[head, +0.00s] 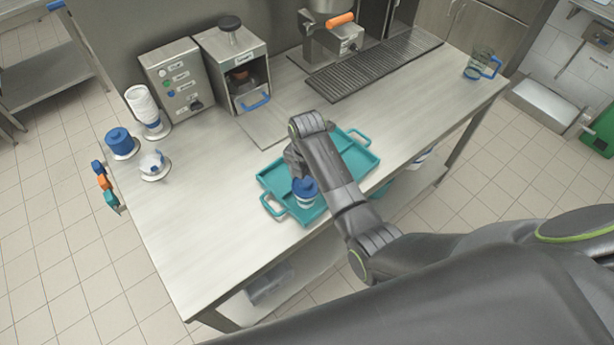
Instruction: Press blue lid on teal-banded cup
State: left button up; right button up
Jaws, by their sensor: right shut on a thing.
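The cup (305,201), white with a coloured band, stands upright at the near left end of the teal tray (272,181). The blue lid (304,186) is at the top of the cup. Whether it is fully seated all round cannot be told. My right gripper (297,170) reaches down just behind the lid and is shut on it; its fingertips are partly hidden by the lid and my wrist. My right arm covers the middle of the tray. My left gripper is not in view.
At the left of the counter stand a stack of white cups (142,102), a stack of blue lids (120,141) and a clear-and-white holder (153,163). Machines line the back. A glass jug (478,66) stands far right. The counter's front left is clear.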

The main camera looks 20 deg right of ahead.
jog(key=shift+f, duration=0.35)
dwell(0.6)
jog(key=o, duration=1)
jog(key=shift+r, duration=0.1)
